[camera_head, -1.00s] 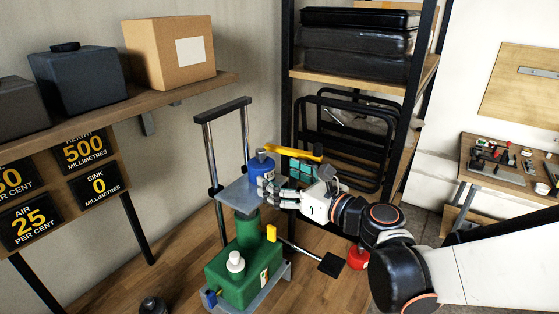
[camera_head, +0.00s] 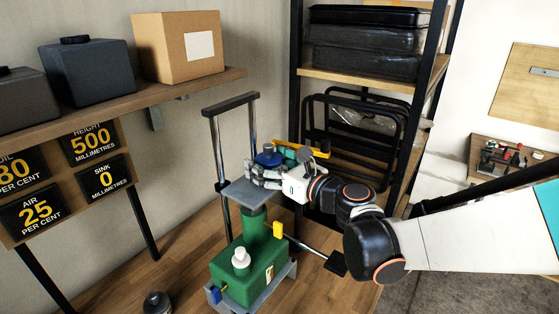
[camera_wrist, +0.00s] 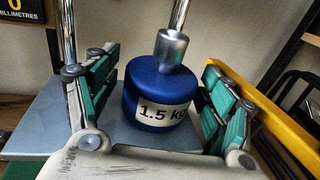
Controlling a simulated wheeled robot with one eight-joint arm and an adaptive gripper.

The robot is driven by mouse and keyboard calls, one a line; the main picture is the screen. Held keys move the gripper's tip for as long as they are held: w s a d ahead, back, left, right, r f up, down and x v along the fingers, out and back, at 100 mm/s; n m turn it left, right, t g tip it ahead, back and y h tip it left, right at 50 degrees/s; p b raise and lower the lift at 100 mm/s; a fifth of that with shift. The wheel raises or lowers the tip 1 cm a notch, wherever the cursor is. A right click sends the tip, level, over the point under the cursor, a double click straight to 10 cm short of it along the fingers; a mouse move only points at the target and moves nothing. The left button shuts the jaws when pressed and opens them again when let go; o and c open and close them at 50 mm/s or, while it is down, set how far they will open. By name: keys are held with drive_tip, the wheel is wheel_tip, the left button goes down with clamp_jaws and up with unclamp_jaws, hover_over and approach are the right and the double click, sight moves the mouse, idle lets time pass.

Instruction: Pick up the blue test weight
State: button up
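The blue test weight (camera_wrist: 161,93), labelled 1.5 kg and with a metal knob on top, stands upright in the middle of the wrist view. It appears to stand on the grey platform (camera_wrist: 37,127). My gripper (camera_wrist: 160,80) is open around it, with one green-padded finger on each side. A narrow gap shows between the weight and each pad. In the head view the blue weight (camera_head: 268,157) shows only its upper part, and my gripper (camera_head: 270,174) hides the rest. The platform (camera_head: 240,192) sits on top of a green jack.
The green jack body (camera_head: 248,262) stands on the wood floor, with a lever at its right. A chrome frame (camera_head: 220,140) rises behind the platform. A yellow bar (camera_wrist: 270,120) runs close to my right finger. A black shelf rack (camera_head: 300,110) stands behind.

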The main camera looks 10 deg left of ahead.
clamp_jaws()
drive_tip(key=shift+r, duration=0.15)
